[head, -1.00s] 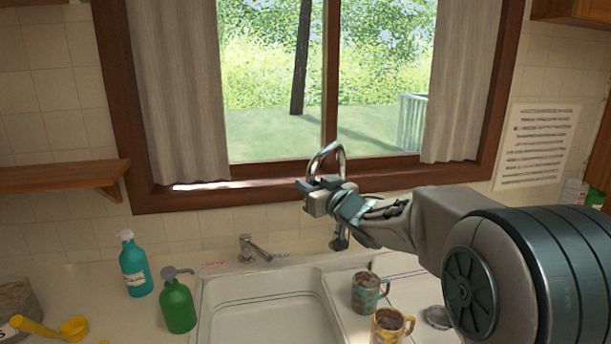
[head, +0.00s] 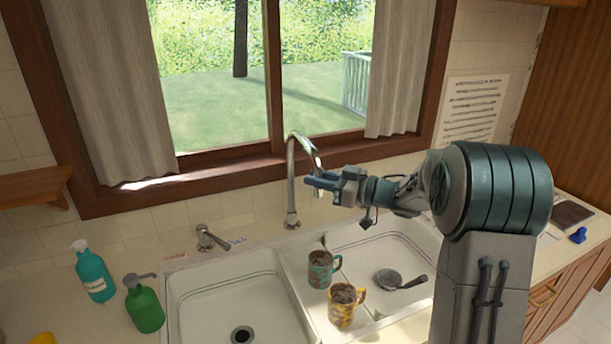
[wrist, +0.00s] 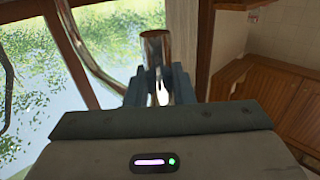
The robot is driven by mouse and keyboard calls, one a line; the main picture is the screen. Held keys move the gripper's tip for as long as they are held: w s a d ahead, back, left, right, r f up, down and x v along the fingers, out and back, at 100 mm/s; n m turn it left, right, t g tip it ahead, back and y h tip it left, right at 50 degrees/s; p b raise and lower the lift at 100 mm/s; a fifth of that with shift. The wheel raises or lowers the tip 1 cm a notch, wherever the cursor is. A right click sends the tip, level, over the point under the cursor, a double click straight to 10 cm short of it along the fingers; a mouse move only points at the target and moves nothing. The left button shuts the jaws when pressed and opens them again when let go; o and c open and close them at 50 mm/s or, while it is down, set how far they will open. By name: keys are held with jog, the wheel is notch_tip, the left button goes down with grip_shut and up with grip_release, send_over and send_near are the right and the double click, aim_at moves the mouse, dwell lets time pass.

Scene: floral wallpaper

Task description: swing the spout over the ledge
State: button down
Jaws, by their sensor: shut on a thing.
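The chrome spout (head: 291,180) rises from its base behind the sink, arches over and points down to the right of its base. My gripper (head: 313,183) is shut on the spout's free end, high above the sink. In the wrist view the spout's end (wrist: 155,50) stands between the two fingers of my gripper (wrist: 160,88). The ledge between the two basins (head: 299,276) carries a teal mug (head: 320,271) and a yellow mug (head: 341,304). I cannot tell exactly what lies beneath the spout's tip.
The left basin (head: 215,295) is empty, with a drain. A dark ladle (head: 398,280) lies in the right basin. A blue bottle (head: 92,272) and a green soap pump (head: 143,308) stand at left. A faucet handle (head: 210,239) stands behind the left basin; the window frame (head: 210,165) is behind.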

jog(key=shift+w+d, duration=0.2)
jog(key=shift+d, duration=0.4)
jog(key=shift+r, duration=0.1)
jog(key=c, duration=1.3)
grip_release()
jog(key=b+v, duration=0.3)
jog(key=v, duration=1)
jog(key=shift+s+d, duration=0.2)
jog(key=shift+d, duration=0.15)
jog(key=shift+a, duration=0.1)
